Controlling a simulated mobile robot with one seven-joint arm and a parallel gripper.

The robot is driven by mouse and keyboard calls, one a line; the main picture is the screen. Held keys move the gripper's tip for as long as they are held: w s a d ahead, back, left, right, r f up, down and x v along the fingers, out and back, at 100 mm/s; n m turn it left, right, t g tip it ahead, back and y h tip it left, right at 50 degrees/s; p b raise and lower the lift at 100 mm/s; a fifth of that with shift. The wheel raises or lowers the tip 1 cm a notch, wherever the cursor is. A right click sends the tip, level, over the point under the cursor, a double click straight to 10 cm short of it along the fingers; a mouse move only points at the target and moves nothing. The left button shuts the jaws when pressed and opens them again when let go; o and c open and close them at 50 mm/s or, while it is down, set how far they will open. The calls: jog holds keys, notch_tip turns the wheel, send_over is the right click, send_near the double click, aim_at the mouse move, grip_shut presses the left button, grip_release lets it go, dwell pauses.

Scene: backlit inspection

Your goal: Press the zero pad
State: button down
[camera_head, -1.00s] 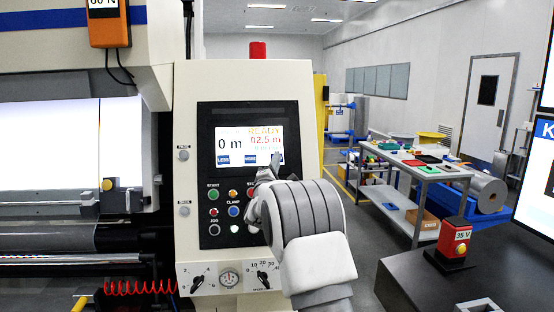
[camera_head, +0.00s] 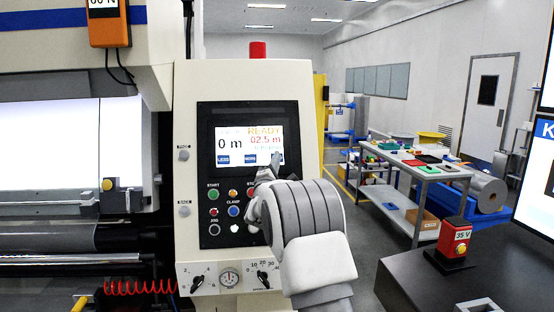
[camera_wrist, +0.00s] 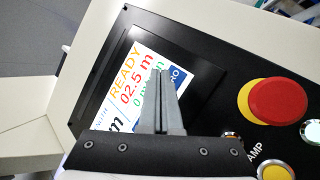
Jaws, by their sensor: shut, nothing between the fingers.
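The zero pad is a blue patch at the lower right of the lit screen (camera_head: 235,142). In the wrist view the zero pad (camera_wrist: 177,77) shows only its last letters, "RO"; my fingers cover the rest. My gripper (camera_head: 276,157) is shut and empty, its tips in front of that pad in the head view. In the wrist view my gripper (camera_wrist: 160,73) overlaps the pad's edge. I cannot tell whether the tips touch the screen. The screen reads READY, 0 m and 02.5 m.
Left of it are the LESS pad (camera_head: 223,159) and the MORE pad (camera_head: 250,159). Below are several push buttons, such as the green START (camera_head: 214,194). A red mushroom button (camera_wrist: 277,100) sits near my fingers. A dark table with a red 35 V device (camera_head: 455,241) stands at right.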

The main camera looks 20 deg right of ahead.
dwell(0.7)
jog(key=shift+w+d+f, duration=0.1)
jog(key=shift+w+f, duration=0.05)
jog(key=shift+w, duration=0.25)
jog(key=shift+w+f, duration=0.15)
jog(key=shift+w, duration=0.15)
dwell(0.5)
jog(key=shift+s, duration=0.1)
jog(key=shift+s+r, duration=0.3)
jog(key=shift+s, duration=0.3)
jog(key=s, duration=0.1)
jog(key=s+r, duration=0.1)
jog(key=s, duration=0.1)
jog(key=s+a+r+b, duration=0.1)
jog(key=shift+s, duration=0.3)
dwell(0.4)
jog(key=shift+a, duration=0.1)
dwell(0.5)
